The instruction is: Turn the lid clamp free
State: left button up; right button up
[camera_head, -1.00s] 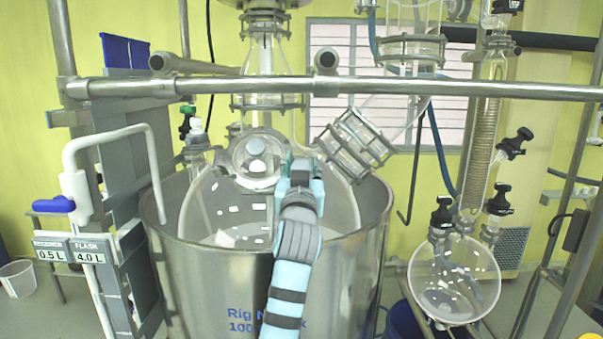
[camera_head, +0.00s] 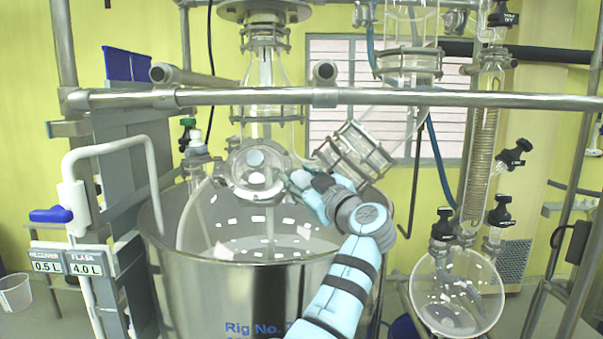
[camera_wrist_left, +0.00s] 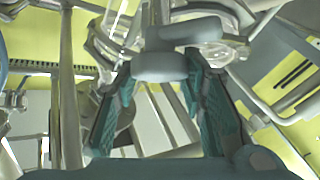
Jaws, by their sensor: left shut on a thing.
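The lid clamp is at the round glass lid (camera_head: 253,170) at the front of the big reactor vessel; its outline is hard to make out in the head view. My left gripper (camera_head: 296,182) is at the right edge of this lid, its arm coming up from below. In the left wrist view a grey rounded knob (camera_wrist_left: 160,66), seemingly the clamp's, sits between the fingertips of my left gripper (camera_wrist_left: 158,85). The gripper is shut on it. The fingers partly hide the lid's right edge. My right gripper is not in view.
A horizontal steel rail (camera_head: 400,97) crosses in front of the glassware. The steel vessel (camera_head: 220,285) stands below. A round flask (camera_head: 455,290) hangs at the right.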

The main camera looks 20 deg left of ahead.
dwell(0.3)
pick_arm(q)
jog(key=o, duration=1.1)
jog(key=shift+c, duration=0.2)
jog(key=shift+o, duration=0.6)
jog(key=shift+w+a+f, duration=0.1)
jog(key=shift+w, duration=0.05)
